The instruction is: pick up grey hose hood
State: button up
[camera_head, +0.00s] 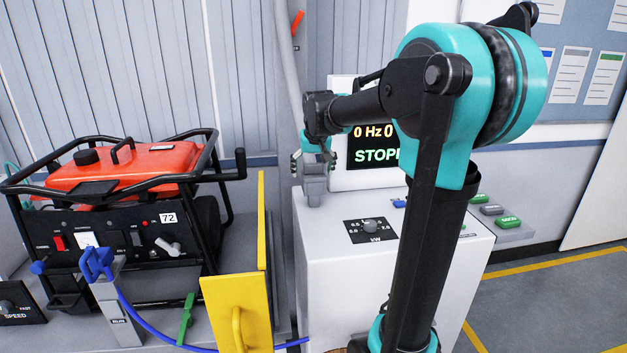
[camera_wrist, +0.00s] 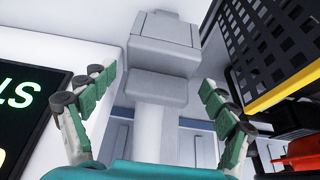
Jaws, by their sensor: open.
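The grey hose hood (camera_head: 315,186) shows in the head view just below my gripper (camera_head: 314,158), beside the display and over the left edge of the white cabinet. In the wrist view the hood (camera_wrist: 165,58) is a blocky, stepped grey piece, with a paler upright part below it. My gripper (camera_wrist: 155,112) is open, with green-padded fingers to the left and right of the hood. I see gaps between the fingers and the hood, and nothing is held. In the head view the fingers are small and partly hidden.
A display reading STOP (camera_head: 375,148) stands close right of my gripper, on the white cabinet (camera_head: 350,280) with a kW knob. A red generator (camera_head: 130,170) in a black frame stands left. A yellow panel (camera_head: 238,310) stands between them. A grey pipe (camera_head: 287,60) runs up the wall.

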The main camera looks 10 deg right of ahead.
aim_at(313, 172)
jog(key=x, duration=0.4)
jog(key=shift+d, duration=0.15)
jog(key=shift+c, duration=0.3)
jog(key=c, duration=1.5)
